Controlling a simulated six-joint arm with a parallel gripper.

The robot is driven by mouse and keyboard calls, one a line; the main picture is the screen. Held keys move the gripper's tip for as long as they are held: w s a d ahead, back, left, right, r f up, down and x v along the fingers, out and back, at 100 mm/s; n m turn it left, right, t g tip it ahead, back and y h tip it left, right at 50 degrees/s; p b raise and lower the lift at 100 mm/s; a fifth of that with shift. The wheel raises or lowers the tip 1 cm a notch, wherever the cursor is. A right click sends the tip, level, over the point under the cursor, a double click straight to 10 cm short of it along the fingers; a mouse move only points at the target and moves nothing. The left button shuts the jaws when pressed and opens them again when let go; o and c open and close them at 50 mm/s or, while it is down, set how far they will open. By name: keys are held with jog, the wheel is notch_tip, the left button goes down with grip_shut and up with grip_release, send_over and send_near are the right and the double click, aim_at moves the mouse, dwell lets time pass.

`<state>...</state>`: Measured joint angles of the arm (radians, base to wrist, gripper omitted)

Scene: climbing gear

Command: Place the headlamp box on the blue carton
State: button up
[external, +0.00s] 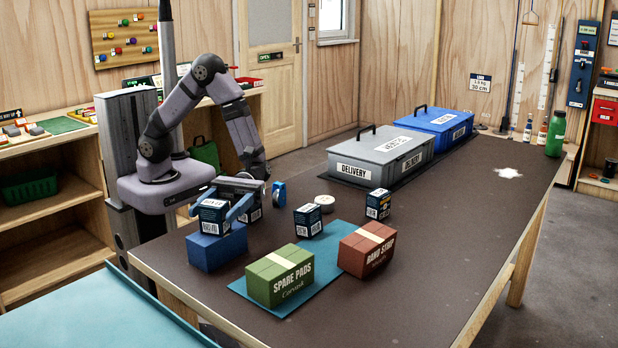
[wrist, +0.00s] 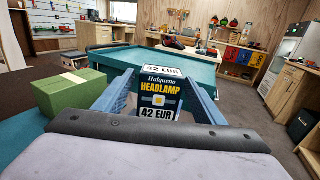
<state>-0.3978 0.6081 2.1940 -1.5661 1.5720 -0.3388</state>
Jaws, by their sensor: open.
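The headlamp box (external: 213,218) is small and dark with white and yellow print. It stands upright on top of the blue carton (external: 217,252) near the table's left edge and appears to rest on it. My gripper (external: 224,212) is open, with its blue fingers on either side of the box. In the wrist view the headlamp box (wrist: 160,96) shows its label and price between the two fingers. Whether the fingers touch its sides is hard to tell. The blue carton is hidden in the wrist view.
Other small dark boxes (external: 308,221) (external: 378,205), a blue roll (external: 279,195) and a white roll (external: 325,203) are nearby. Delivery crates (external: 382,155) stand behind.

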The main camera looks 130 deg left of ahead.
jog(key=v, duration=0.7)
jog(key=shift+a+b, duration=0.2)
jog(key=shift+b, duration=0.15)
jog(key=shift+s, duration=0.1)
jog(key=s+d+f+m+g+y+p, duration=0.1)
jog(key=s+d+m+g+y+p, duration=0.15)
jog(key=s+m+g+y, duration=0.35)
jog(key=s+d+m+g+y+p, duration=0.1)
jog(key=s+d+m+g+p, duration=0.1)
jog(key=s+m+g+p, duration=0.4)
jog(key=s+a+r+m+t+y+p, duration=0.2)
jog(key=s+a+m+t+y+p, duration=0.1)
jog(key=a+m+y, duration=0.5)
jog(key=m+t+y+p, duration=0.1)
jog(key=m+t, duration=0.1)
jog(key=shift+r+m+y+p, duration=0.25)
jog(key=shift+m+y+p, duration=0.05)
